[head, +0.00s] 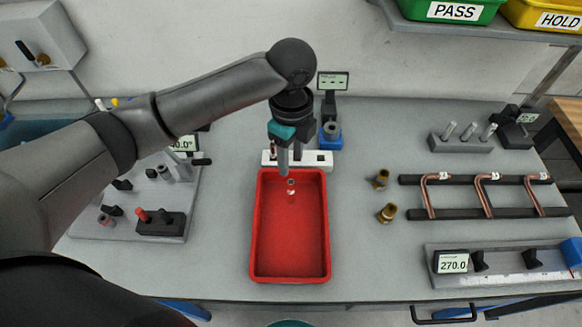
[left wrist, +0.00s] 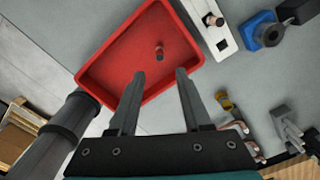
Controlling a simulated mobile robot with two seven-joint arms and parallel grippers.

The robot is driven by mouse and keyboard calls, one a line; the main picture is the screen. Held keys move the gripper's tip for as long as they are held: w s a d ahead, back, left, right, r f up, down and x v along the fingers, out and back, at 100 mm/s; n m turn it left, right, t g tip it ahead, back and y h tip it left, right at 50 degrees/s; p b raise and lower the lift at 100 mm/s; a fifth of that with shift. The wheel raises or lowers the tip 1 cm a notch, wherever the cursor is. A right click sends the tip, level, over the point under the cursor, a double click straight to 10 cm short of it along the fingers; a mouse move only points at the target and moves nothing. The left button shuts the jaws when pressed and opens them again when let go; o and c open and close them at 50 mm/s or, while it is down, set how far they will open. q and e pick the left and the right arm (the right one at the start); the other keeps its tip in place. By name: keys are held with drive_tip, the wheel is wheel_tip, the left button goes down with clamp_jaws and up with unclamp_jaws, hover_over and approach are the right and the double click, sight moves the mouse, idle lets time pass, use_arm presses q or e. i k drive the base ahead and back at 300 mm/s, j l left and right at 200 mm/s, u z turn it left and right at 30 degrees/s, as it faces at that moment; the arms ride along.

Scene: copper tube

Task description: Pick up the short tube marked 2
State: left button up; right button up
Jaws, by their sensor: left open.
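A short copper-coloured tube (head: 291,187) with a pale band stands or hovers over the red tray (head: 254,230) near its back end; I cannot read its mark. It also shows in the left wrist view (left wrist: 159,52), beyond the fingertips. Another short tube (left wrist: 213,20) stands in the white holder (head: 318,158) behind the tray, its mark also unreadable. My left gripper (head: 291,162) points down just behind and above the tray tube, open and empty. In the left wrist view its fingers (left wrist: 160,75) are apart, with the tray between them. My right gripper is out of view.
A blue-based device (head: 330,135) stands behind the white holder. Brass fittings (head: 387,212) and a rack of bent copper tubes (head: 482,190) lie to the right. A measuring fixture (head: 500,265) sits front right, and a grey fixture plate (head: 140,227) at left. The tray's front half is empty.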

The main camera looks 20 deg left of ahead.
sight(273, 156)
drive_tip(key=j+z, duration=0.35)
drive_tip(key=k+j+z, duration=0.15)
drive_tip(key=j+z, duration=0.25)
drive_tip(key=k+j+z, duration=0.15)
drive_tip(key=z, duration=0.2)
